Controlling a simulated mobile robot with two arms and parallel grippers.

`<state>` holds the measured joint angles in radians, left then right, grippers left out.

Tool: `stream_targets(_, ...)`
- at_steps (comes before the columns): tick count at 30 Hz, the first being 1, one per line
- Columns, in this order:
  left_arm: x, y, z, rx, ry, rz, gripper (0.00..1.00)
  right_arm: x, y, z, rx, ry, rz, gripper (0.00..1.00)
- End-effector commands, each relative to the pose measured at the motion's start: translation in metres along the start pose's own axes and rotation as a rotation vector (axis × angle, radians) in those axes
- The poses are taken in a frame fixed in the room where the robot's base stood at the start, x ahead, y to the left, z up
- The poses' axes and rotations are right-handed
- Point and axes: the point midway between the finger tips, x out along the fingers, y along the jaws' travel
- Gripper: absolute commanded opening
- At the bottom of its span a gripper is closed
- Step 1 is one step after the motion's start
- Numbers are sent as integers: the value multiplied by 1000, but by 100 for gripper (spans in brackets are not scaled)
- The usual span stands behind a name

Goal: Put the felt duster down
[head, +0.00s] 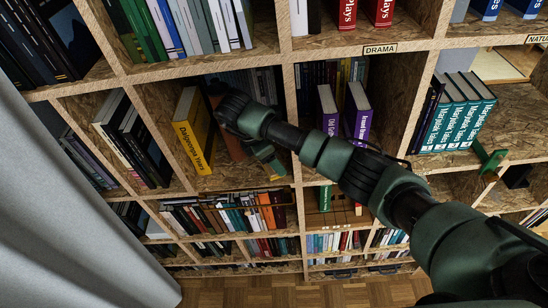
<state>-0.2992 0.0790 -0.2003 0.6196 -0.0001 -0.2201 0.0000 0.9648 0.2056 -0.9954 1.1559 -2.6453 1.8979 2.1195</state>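My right arm reaches in from the lower right, across the bookwall, to a cubby left of centre. At its end a green part, which looks like my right gripper (266,160), points down inside that cubby, above its floor. The arm partly covers it, and I cannot see whether its fingers are open or shut. I cannot make out the felt duster for certain. A reddish-brown upright thing (232,146) shows behind the arm, and I cannot tell what it is.
In the same cubby a yellow book (193,132) stands at the left. Purple books (357,115) stand in the cubby to the right, teal books (458,118) further right. A green angled piece (489,160) juts out below them. A grey curtain-like surface (60,220) fills the lower left.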

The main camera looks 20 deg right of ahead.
Motion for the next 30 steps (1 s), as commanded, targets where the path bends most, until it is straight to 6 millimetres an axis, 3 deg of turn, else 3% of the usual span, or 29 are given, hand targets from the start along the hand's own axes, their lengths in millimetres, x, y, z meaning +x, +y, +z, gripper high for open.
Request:
stream_targets(6,7,0,1,-1,0,0,0,6,0,-2,1,-1,1,12)
stream_targets(7,5,0,0,-1,0,0,0,5,0,-2,1,0,1,71)
stream_targets(9,5,0,0,-1,0,0,0,4,0,-2,1,0,0,85)
stream_targets(21,-2,0,0,-1,0,-1,0,-2,0,1,1,0,0,85)
stream_targets(23,5,0,0,-1,1,-1,0,-5,1,-1,1,1,4,85)
stream_targets(26,15,0,1,-1,1,-1,0,-22,2,-2,1,2,7,85)
stream_targets(29,11,0,1,-1,0,-1,0,-51,2,1,1,0,9,85)
stream_targets(30,14,0,1,-1,0,-1,0,-56,1,-6,-2,0,6,85)
